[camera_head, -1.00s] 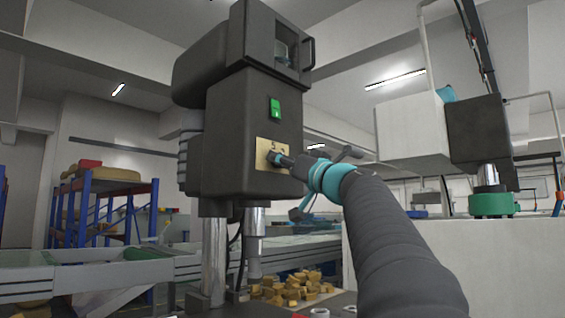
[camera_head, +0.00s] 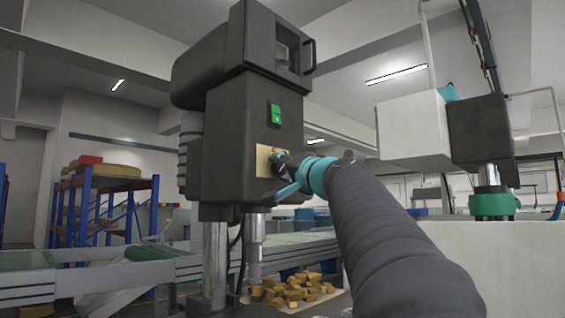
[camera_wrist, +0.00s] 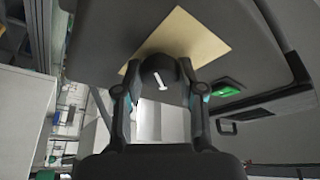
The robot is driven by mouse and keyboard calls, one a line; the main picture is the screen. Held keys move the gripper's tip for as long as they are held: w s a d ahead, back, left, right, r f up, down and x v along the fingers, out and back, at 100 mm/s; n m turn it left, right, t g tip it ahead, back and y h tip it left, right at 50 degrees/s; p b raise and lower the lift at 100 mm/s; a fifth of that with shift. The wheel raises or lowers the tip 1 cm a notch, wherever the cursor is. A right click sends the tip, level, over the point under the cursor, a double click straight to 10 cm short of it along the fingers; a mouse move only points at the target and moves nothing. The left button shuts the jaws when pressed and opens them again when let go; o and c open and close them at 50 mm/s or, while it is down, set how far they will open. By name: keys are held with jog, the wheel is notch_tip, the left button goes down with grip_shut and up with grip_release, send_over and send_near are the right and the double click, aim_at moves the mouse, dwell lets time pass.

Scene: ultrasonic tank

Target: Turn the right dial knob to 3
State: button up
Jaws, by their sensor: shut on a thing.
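The brass dial plate (camera_head: 263,160) is on the front of the dark machine head, and it also shows in the wrist view (camera_wrist: 195,38). A round dark knob (camera_wrist: 158,72) with a white pointer line sits between my fingers in the wrist view. My gripper (camera_head: 281,165) is at the plate's right part in the head view, hiding much of it. In the wrist view my gripper (camera_wrist: 160,92) has a finger on each side of the knob and is shut on it. Dial numbers are not readable.
A green switch (camera_head: 274,113) is just above the plate. Brown blocks (camera_head: 290,290) lie piled on the table below. A white box-like unit (camera_head: 410,130) stands to the right.

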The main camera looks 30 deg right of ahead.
jog(key=shift+m, duration=0.6)
jog(key=o, duration=1.1)
jog(key=shift+o, duration=0.2)
jog(key=v, duration=1.2)
jog(key=shift+r, duration=0.2)
jog(key=shift+s+a, duration=0.1)
jog(key=shift+a, duration=0.05)
